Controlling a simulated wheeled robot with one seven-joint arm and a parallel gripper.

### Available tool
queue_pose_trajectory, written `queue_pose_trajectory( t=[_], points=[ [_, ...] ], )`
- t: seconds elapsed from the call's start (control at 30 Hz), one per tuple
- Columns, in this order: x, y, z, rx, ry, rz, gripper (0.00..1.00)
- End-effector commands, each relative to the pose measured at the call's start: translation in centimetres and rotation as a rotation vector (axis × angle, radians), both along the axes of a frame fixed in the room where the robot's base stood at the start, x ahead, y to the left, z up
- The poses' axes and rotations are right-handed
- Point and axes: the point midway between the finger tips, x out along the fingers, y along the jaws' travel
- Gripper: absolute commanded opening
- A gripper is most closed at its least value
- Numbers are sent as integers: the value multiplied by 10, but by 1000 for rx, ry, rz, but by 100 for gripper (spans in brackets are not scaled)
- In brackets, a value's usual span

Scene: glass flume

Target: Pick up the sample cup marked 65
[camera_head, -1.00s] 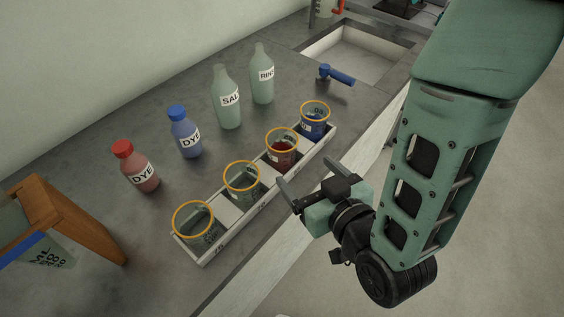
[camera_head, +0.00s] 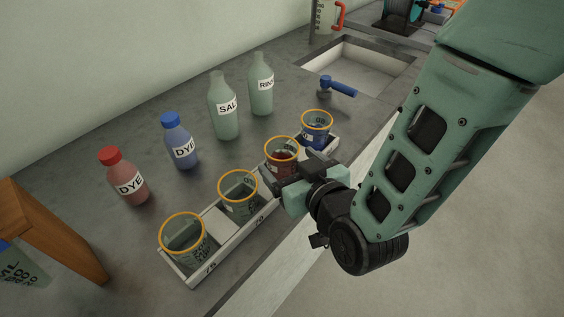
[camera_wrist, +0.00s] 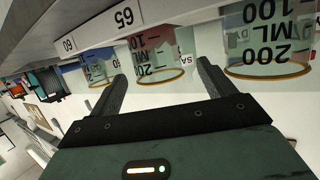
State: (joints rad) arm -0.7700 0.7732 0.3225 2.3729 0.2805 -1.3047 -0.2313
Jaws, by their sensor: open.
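The sample cup at the 65 mark (camera_head: 281,146) has an orange rim and holds dark red liquid. It stands in the white rack (camera_head: 236,236), third from the near left end. In the wrist view the 65 label (camera_wrist: 124,17) is on the rack's front edge, and the pinkish cup (camera_wrist: 155,50) appears inverted. My gripper (camera_head: 288,168) is open, right at this cup's front side and hiding its lower part in the head view. In the wrist view my gripper's fingers (camera_wrist: 161,70) lie to either side of the cup's rim; contact cannot be told.
A blue-liquid cup (camera_head: 316,124) stands beyond the red one. Two clear greenish cups (camera_head: 238,190) (camera_head: 184,240) stand on the near side. Dye bottles (camera_head: 128,180) (camera_head: 180,145) and SALT and RINSE bottles (camera_head: 223,110) (camera_head: 261,85) stand behind. A sink (camera_head: 350,70) lies at the back.

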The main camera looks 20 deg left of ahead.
Motion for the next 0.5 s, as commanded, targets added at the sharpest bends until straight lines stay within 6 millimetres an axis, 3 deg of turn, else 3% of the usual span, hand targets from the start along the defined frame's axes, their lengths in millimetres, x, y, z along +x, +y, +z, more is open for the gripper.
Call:
queue_pose_trajectory(
  t=[0.3,0.5],
  points=[
    [31,25,-15,2,0,-3,82],
    [36,31,-18,0,0,-1,82]
  ],
)
